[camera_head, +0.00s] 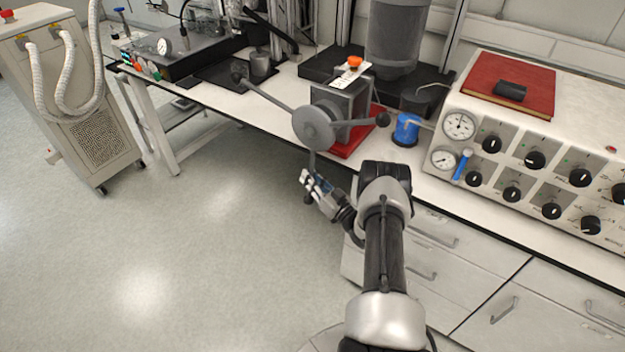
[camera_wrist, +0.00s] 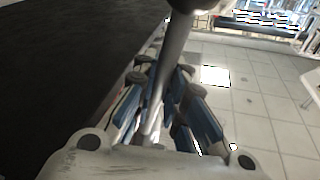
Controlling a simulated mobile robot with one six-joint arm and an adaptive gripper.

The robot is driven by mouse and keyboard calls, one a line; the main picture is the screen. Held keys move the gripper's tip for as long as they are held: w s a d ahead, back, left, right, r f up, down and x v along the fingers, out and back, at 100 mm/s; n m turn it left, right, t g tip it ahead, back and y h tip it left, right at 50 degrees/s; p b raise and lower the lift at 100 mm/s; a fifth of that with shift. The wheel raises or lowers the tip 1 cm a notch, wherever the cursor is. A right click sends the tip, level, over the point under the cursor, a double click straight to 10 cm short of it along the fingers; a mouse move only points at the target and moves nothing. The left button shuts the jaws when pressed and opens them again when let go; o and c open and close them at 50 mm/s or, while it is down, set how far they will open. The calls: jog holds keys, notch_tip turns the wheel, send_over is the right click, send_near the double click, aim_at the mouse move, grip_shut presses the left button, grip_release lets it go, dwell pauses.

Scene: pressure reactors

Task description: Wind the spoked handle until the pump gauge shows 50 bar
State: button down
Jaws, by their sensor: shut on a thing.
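The spoked handle (camera_head: 313,127) has a grey round hub on the front of a grey pump block (camera_head: 345,98). One spoke points up left, one right and one down, with dark knobs at the ends. My gripper (camera_head: 316,186) is shut on the downward spoke near its end. In the wrist view the spoke (camera_wrist: 174,52) runs between the blue-padded fingers of my gripper (camera_wrist: 163,100). Two round gauges, an upper one (camera_head: 459,126) and a lower one (camera_head: 443,159), sit on the white panel at right. Their readings are too small to tell, as is which belongs to the pump.
The pump block stands on a red base (camera_head: 352,142) on the white bench (camera_head: 285,92). A blue cup-like part (camera_head: 406,129) is right of the handle. Drawers (camera_head: 440,240) lie below the bench. Another gauge (camera_head: 163,46) is at far left.

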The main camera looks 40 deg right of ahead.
jog(key=shift+w+r, duration=0.1)
jog(key=shift+r, duration=0.15)
jog(key=c, duration=2)
grip_release()
jog(key=o, duration=0.4)
jog(key=shift+f, duration=0.15)
jog(key=s+f, duration=0.2)
jog(key=s, duration=1)
jog(key=shift+d, duration=0.35)
jog(key=shift+f, duration=0.1)
